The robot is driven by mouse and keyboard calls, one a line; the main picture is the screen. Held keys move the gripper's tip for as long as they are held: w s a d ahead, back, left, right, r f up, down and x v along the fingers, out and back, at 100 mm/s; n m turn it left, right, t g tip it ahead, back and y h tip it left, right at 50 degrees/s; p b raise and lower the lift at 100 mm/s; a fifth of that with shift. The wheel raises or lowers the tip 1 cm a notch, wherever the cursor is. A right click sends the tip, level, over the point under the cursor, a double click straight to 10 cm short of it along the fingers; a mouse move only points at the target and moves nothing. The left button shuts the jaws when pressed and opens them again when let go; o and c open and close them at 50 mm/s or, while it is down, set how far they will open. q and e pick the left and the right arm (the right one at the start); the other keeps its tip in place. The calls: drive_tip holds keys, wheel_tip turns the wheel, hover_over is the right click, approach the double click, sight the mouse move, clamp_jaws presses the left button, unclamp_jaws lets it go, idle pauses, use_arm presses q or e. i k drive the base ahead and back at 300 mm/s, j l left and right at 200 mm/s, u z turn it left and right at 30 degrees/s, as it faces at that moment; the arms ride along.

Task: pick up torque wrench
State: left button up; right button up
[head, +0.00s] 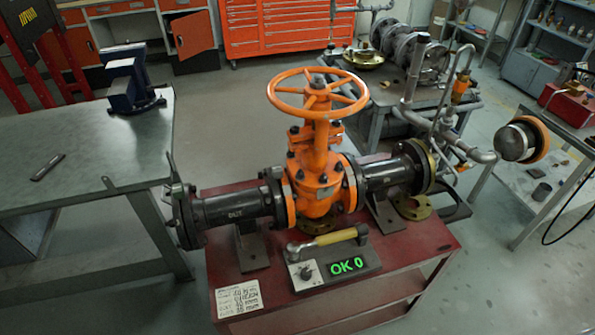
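Neither of my grippers shows in the head view.
A grey workbench (85,150) with a blue vise (130,82) stands at the left. A white card (240,298) lies at the red table's front left. A loose brass ring (412,208) lies right of the valve. Floor is clear at the right front (500,285).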

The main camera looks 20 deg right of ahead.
sight(294, 248)
drive_tip(key=z, duration=0.85)
drive_tip(key=k+j, duration=0.15)
drive_tip(key=j, duration=0.25)
drive_tip(key=k+j+z, duration=0.15)
drive_tip(key=j, duration=0.2)
drive_tip(key=k+j, duration=0.15)
drive_tip(key=j, duration=0.2)
drive_tip(key=k+j+z, duration=0.15)
drive_tip(key=j, duration=0.25)
drive_tip(key=i+j+z, duration=0.1)
drive_tip(key=j+z, duration=0.2)
drive_tip(key=j, duration=0.65)
drive_tip(key=j+z, duration=0.3)
drive_tip(key=j, duration=0.65)
drive_tip(key=i+j+z, duration=0.1)
drive_tip(key=i+j, duration=0.2)
drive_tip(key=i+j+z, duration=0.1)
drive_tip(key=i+j, duration=0.2)
drive_tip(key=j, duration=0.2)
